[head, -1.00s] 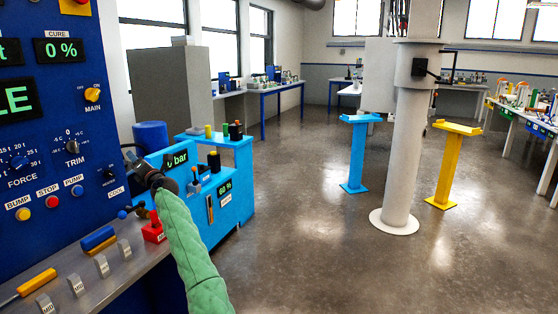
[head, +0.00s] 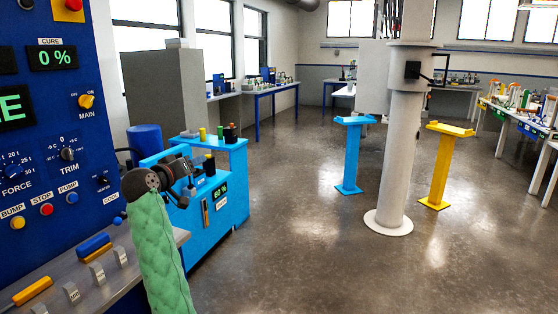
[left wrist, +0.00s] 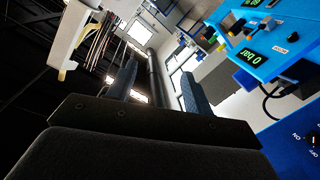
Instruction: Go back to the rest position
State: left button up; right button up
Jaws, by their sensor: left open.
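My left arm, in a green quilted sleeve, comes up from the bottom of the head view. Its dark left gripper (head: 186,180) is in front of the blue bench unit (head: 234,206), at the right of the blue control panel (head: 60,120). In the left wrist view the two fingers of this gripper (left wrist: 155,92) stand apart with nothing between them. The blue unit with its green-digit display (left wrist: 250,57) shows beyond the fingers at the right of that view. My right gripper is not in view.
A grey bench top (head: 110,282) with levers and handles lies below the panel. A blue stand (head: 349,160), a yellow stand (head: 440,168) and a white column (head: 393,160) stand on the floor. The floor (head: 290,240) between the blue unit and the column is clear.

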pick_arm(q)
jog(key=s+d+f+m+g+y+p, duration=0.2)
jog(key=s+d+f+g, duration=0.2)
jog(key=s+f, duration=0.9)
jog(key=s+d+f+m+g+y+p, duration=0.1)
jog(key=s+d+f+g+y+p, duration=0.2)
jog(key=s+f, duration=1)
jog(key=s+d+f+g+p, duration=0.1)
jog(key=s+f, duration=0.4)
jog(key=s, duration=0.5)
jog(key=s+d+f+m+g+h+p, duration=0.1)
jog(key=s+d+f+g, duration=0.1)
jog(key=s+f, duration=0.4)
jog(key=s+d+f+g+p, duration=0.1)
jog(key=s+f+g, duration=0.3)
jog(key=s, duration=1)
notch_tip(320, 180, down, 2)
jog(key=shift+d+h+p, duration=0.25)
jog(key=shift+h+p, duration=0.05)
jog(key=shift+p, duration=0.15)
jog(key=c, duration=0.3)
jog(key=shift+a, duration=0.15)
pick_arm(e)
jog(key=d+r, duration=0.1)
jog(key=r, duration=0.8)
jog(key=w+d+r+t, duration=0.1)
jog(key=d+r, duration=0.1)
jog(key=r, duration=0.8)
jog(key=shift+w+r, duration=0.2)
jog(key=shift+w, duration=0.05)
